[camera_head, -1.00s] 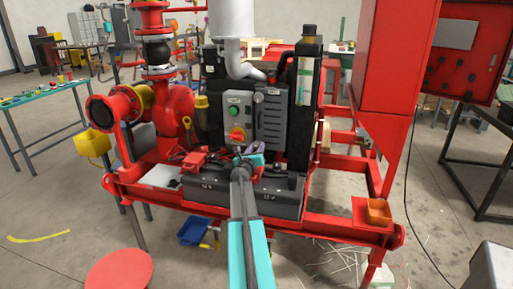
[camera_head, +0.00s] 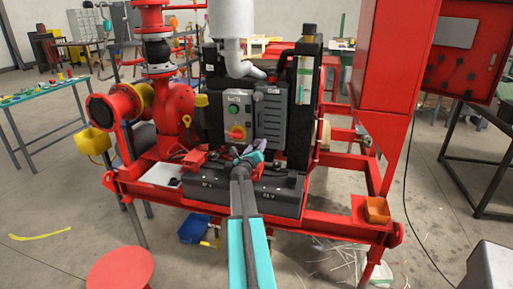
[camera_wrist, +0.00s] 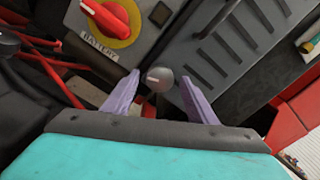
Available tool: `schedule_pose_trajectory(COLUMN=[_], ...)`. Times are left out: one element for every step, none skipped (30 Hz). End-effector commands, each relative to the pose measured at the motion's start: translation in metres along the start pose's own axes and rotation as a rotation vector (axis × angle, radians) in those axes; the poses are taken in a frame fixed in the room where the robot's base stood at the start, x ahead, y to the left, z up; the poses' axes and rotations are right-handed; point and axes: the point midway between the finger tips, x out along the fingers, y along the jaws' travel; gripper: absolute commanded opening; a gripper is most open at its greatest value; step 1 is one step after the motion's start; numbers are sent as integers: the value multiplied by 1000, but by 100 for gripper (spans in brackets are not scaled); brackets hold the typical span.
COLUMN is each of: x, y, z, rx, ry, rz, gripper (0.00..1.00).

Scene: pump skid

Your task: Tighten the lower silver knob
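A small round silver-grey knob (camera_wrist: 160,78) sits at the lower edge of the grey panel in the wrist view. My gripper (camera_wrist: 160,80) is open, with one purple finger on each side of the knob. The knob lies between the fingertips with a visible gap on both sides, and neither finger clearly touches it. In the head view my gripper (camera_head: 252,158) is in front of the lower part of the grey control box (camera_head: 237,108). The lower knob cannot be made out there behind my gripper.
A red rotary switch (camera_wrist: 110,17) on a yellow disc, above a BATTERY label, is up and left of the knob. A ribbed grey cover (camera_wrist: 235,45) is to the right. Black batteries (camera_head: 275,195) lie below my gripper on the red skid frame (camera_head: 340,232).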

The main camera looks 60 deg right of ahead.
Motion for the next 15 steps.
schedule_pose_trajectory(x=[0, 0, 0, 0, 0, 0, 0, 0, 0, -1, -1, -2, -3, -4, -6], y=[0, 0, 0, 0, 0, 0, 0, 0, 0, 0, 0, 0, 0, 0, 0], z=[0, 0, 0, 0, 0, 0, 0, 0, 0, 0, 0, 0, 0, 0, 0], rx=[0, 0, 0, 1, 1, 1, 1, 1, 1, 1, 1, 1, 1, 1, 1], ry=[0, 0, 0, 0, 0, 0, 0, 0, 0, 0, 0, 0, 0, 0, 0], rz=[0, 0, 0, 0, 0, 0, 0, 0, 0, 0, 0, 0, 0, 0, 0], gripper=[53, 53, 53, 53, 53, 53, 53, 53, 53, 53, 53, 53, 53, 53, 53])
